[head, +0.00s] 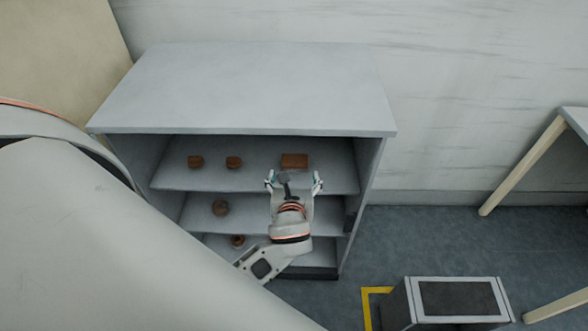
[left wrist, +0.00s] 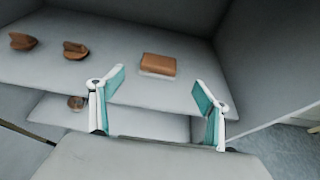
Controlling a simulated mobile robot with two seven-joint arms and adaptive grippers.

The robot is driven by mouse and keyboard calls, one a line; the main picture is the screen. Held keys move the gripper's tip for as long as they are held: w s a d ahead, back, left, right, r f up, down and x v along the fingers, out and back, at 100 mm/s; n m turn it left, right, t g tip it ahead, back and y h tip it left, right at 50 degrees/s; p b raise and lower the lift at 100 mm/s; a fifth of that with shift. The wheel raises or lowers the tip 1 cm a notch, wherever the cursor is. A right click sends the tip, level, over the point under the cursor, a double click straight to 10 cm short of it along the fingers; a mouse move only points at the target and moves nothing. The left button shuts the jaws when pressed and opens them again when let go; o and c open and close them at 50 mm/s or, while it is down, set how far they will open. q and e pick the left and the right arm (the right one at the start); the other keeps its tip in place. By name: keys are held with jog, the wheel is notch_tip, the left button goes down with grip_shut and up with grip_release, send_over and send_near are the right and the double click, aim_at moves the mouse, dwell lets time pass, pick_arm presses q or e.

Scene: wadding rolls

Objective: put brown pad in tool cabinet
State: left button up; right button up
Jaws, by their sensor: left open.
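The brown pad (head: 294,160) is a flat, rectangular block lying on the top shelf of the open-fronted grey tool cabinet (head: 245,90), toward the right. In the left wrist view the pad (left wrist: 158,65) lies ahead of my fingers, with a pale strip along its front lower edge. My left gripper (head: 294,182) is open and empty at the front of the top shelf, just short of the pad and apart from it. Its two teal-padded fingers (left wrist: 160,98) are spread wide in the left wrist view. My right gripper is not in view.
Two small brown rolls (head: 195,161) (head: 233,162) sit left on the top shelf. Another roll (head: 220,208) is on the shelf below, and one (head: 237,241) lower still. A grey box (head: 455,300) stands on the floor at right. Cabinet walls bound both sides.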

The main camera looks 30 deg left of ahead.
pick_arm(q)
jog(key=s+d+f+n+h, duration=0.5)
jog(key=s+n, duration=0.3)
jog(key=n, duration=0.4)
jog(key=s+d+f+n+h, duration=0.4)
jog(key=s+d+f+n, duration=0.2)
jog(key=n, duration=0.7)
jog(key=shift+s+f+n+g+h, duration=0.3)
jog(key=shift+s+f+g+h, duration=0.1)
jog(key=shift+s+f, duration=0.55)
jog(key=shift+r, duration=0.1)
